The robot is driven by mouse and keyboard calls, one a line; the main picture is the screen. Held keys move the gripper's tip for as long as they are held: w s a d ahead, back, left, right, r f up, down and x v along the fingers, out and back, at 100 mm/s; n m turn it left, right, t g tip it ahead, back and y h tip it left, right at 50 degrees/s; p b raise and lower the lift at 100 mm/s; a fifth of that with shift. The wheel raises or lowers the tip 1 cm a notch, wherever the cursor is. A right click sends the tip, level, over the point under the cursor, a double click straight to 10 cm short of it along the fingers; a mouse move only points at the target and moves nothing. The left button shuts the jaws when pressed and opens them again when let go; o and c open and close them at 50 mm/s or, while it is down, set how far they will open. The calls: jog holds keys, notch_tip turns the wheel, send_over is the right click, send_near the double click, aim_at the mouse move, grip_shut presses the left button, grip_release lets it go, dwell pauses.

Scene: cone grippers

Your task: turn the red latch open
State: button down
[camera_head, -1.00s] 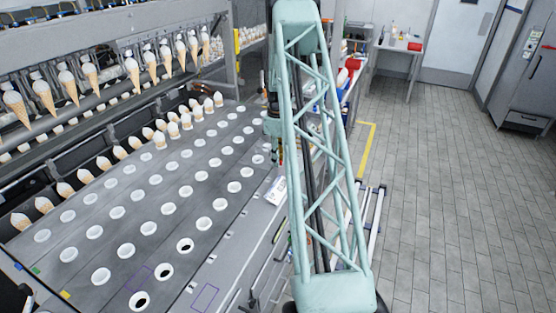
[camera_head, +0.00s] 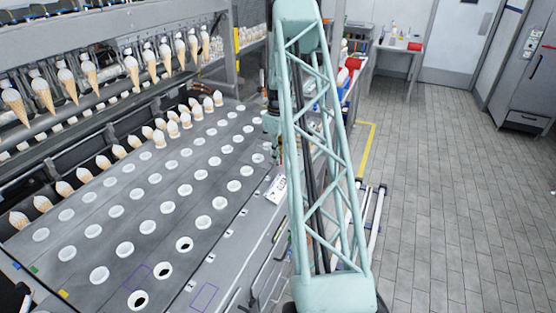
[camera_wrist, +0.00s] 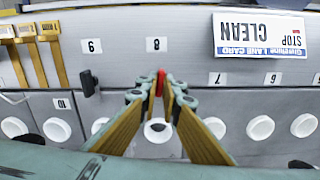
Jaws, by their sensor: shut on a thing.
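The red latch (camera_wrist: 160,82) is a small upright red piece on the grey machine panel, below the label 8, in the wrist view. My gripper (camera_wrist: 158,94) reaches it with its two green-and-tan fingers, and the fingertips are closed in on either side of the latch. The fingertips cover part of the latch, so its exact angle is hard to read. In the head view my arm hides the latch and most of the gripper.
A black latch (camera_wrist: 88,84) sits left of the red one. A white "STOP CLEAN" card (camera_wrist: 262,34) lies at upper right. Several white-rimmed holes (camera_wrist: 260,127) line the panel. Yellow-tan bars (camera_wrist: 48,52) stand at far left. The tiled floor (camera_head: 450,190) right of the machine is clear.

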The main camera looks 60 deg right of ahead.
jog(key=m+b, duration=0.2)
jog(key=m, duration=0.2)
jog(key=m+b, duration=0.2)
jog(key=m, duration=0.3)
jog(key=shift+m+b, duration=0.6)
jog(key=shift+m, duration=2.5)
jog(key=c, duration=2.8)
grip_release()
jog(key=shift+r, duration=0.1)
jog(key=shift+r, duration=5.9)
